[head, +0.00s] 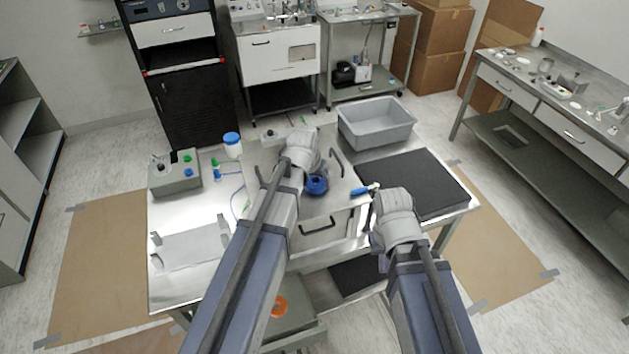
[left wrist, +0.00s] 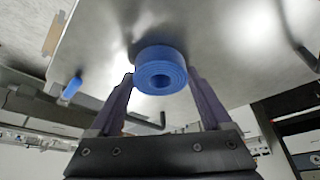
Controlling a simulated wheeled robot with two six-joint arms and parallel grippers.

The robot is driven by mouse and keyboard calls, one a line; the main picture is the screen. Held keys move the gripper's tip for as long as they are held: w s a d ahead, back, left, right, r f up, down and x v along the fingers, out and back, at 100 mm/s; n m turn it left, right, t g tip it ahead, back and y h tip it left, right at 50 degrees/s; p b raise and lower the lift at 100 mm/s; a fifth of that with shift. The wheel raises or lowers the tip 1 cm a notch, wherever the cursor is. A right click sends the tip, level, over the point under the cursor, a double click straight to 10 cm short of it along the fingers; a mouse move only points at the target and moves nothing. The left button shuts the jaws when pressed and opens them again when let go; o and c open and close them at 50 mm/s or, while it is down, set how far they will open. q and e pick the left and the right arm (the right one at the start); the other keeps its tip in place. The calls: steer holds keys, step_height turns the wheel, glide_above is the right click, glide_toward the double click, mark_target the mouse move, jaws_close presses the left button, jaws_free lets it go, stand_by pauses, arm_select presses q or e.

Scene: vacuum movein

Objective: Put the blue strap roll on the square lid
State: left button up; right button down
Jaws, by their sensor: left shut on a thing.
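The blue strap roll (head: 317,186) is a small ring-shaped coil over the square metal lid (head: 338,203). My left gripper (left wrist: 160,82) is shut on the strap roll, one finger on each side of it, as the left wrist view shows. The roll's reflection is close beside it on the shiny lid (left wrist: 225,50); I cannot tell if it touches the lid. The lid has dark bent handles at its sides. My right gripper (head: 383,262) hangs at the table's front right, its fingers mostly hidden.
A blue-capped tube (head: 365,190) lies near the lid's right edge. A grey bin (head: 376,121) and a black mat (head: 425,185) are to the right. A grey box with knobs (head: 175,178), a blue-lidded jar (head: 232,145) and a metal bracket (head: 190,246) are to the left.

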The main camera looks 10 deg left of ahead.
arm_select(q)
steer(key=o, duration=1.3)
steer(key=shift+f, duration=0.1)
steer(key=p+v, duration=1.2)
steer(key=s+d+g, duration=0.1)
steer(key=s+d, duration=0.2)
steer(key=s, duration=0.2)
steer(key=s+d+m+g+y, duration=0.1)
steer(key=s+d+g, duration=0.1)
steer(key=s+d, duration=0.2)
steer(key=s+d+f+m+g, duration=0.1)
steer(key=s+d, duration=0.3)
steer(key=s, duration=0.4)
steer(key=shift+s+d+f+g+y+b, duration=0.1)
steer(key=shift+s+d+g+y+b, duration=0.15)
steer(key=shift+g, duration=0.25)
